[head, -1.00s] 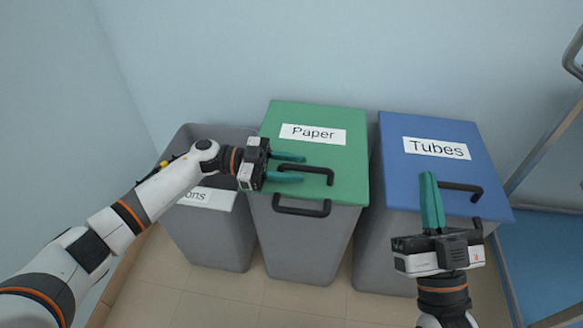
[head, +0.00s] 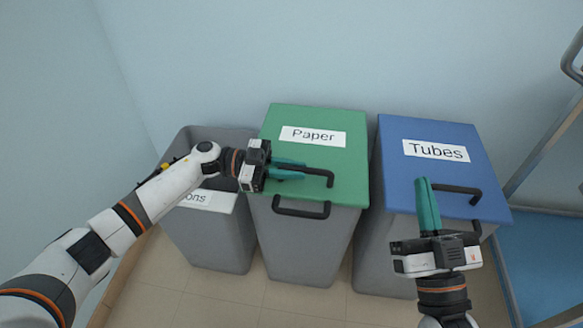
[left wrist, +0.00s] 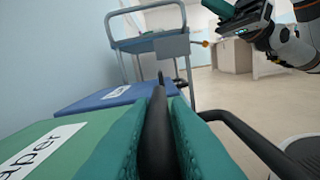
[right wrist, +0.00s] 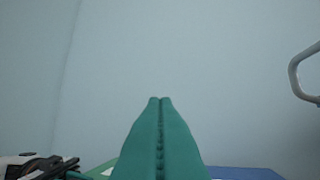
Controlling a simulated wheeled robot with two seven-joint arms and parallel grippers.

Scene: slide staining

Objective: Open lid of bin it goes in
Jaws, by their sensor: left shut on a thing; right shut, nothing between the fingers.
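The paper bin has a green lid (head: 315,163) labelled "Paper", lying shut on its grey body (head: 300,245). A black handle (head: 322,177) stands on the lid. My left gripper (head: 290,170) is shut on this handle; in the left wrist view the handle (left wrist: 157,135) runs between the teal fingers. The tubes bin, with a shut blue lid (head: 430,180) and its own black handle (head: 462,189), stands to the right. My right gripper (head: 423,182) is shut and empty in front of the blue lid. It also shows with fingers together in the right wrist view (right wrist: 160,102).
An open grey bin (head: 215,230) stands at the left, its label partly hidden by my left arm. A second black handle (head: 301,209) sits on the green bin's front. A metal-framed cart (head: 545,145) with a blue shelf stands at the right. The wall is close behind.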

